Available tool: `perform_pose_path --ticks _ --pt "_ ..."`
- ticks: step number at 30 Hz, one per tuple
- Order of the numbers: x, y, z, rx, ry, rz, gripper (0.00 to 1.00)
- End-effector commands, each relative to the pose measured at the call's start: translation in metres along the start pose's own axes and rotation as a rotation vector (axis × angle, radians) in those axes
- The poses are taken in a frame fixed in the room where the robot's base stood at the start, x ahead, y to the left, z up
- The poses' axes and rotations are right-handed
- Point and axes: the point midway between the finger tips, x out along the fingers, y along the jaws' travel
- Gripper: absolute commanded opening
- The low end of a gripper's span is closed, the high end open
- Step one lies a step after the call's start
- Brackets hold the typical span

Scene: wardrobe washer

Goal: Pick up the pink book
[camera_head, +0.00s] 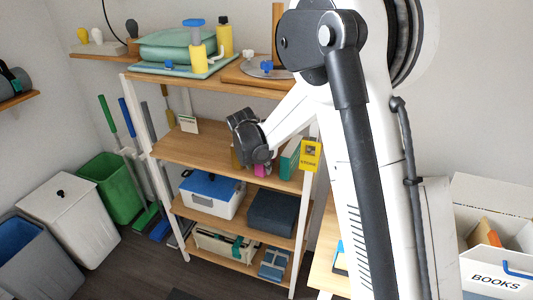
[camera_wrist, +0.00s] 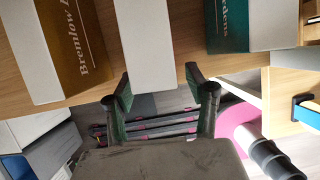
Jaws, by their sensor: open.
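The pink book (camera_head: 261,170) shows as a small pink patch on the middle shelf, just below my gripper (camera_head: 250,145), which covers most of it. In the wrist view my gripper (camera_wrist: 158,82) is open, its two fingertips spread at the near end of a pale, white-faced block (camera_wrist: 145,45). This block stands between a brown book (camera_wrist: 75,40) and a green book (camera_wrist: 228,25). It lies where the pink book is, but no pink cover shows on it, so I cannot tell for sure. Contact with the fingers cannot be made out.
The green book (camera_head: 289,160) stands right of the pink one, beside a yellow tag (camera_head: 311,155). The wooden shelf (camera_head: 190,148) is mostly clear to the left, with a small sign (camera_head: 187,124). A white box labelled BOOKS (camera_head: 495,282) stands at far right.

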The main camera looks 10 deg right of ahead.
Motion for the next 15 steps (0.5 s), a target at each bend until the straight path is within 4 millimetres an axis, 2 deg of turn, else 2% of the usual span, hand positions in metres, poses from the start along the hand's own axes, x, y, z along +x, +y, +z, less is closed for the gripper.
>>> perform_pose_path --ticks 4,15 --pt "0.01 -0.001 0.024 0.003 0.0 -0.001 0.51" --pt "0.021 0.0 0.052 0.003 0.0 0.001 0.51"
